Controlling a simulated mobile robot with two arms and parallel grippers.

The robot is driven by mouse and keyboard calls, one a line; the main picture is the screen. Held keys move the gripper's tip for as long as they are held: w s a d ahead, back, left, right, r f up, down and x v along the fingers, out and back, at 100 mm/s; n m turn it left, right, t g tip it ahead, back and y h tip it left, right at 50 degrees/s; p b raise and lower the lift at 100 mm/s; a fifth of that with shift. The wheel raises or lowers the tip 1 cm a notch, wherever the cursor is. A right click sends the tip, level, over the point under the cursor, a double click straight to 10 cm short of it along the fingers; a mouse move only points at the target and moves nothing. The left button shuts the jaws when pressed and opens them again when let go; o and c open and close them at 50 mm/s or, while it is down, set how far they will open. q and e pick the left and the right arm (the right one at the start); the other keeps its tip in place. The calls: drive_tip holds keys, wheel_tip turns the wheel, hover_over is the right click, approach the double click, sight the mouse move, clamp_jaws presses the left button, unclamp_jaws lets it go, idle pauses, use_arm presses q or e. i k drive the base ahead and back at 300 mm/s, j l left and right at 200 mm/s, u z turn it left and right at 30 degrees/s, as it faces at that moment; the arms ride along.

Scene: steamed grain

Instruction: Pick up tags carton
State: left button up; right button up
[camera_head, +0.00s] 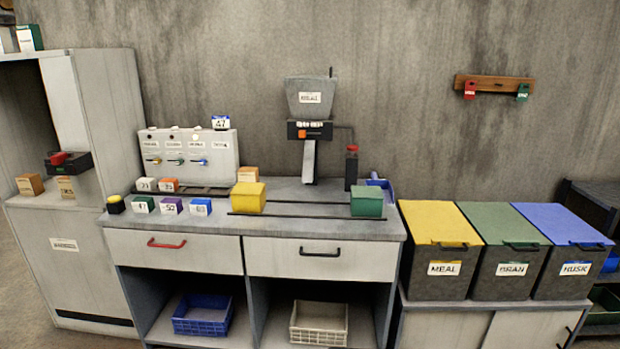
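Two small brown cartons stand side by side on the open shelf of the tall grey cabinet at the left. The right-hand carton (66,187) has a white label whose short word is too blurred to read surely. The left-hand carton (30,184) shows no readable label. Another brown carton (248,174) stands at the back of the bench, partly hidden behind a yellow box. I cannot tell for sure which one is the tags carton. Neither of my grippers is in view.
A black tray with a red item (68,160) sits just behind the cartons. The grey cabinet (70,260) stands left of the bench (310,222), which holds numbered boxes, a control panel (190,150) and a mill (311,97). Lidded bins (440,272) stand at the right.

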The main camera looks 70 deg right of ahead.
sight(245, 173)
drive_tip(key=z, duration=1.95)
drive_tip(key=i, duration=0.15)
drive_tip(key=z, duration=0.05)
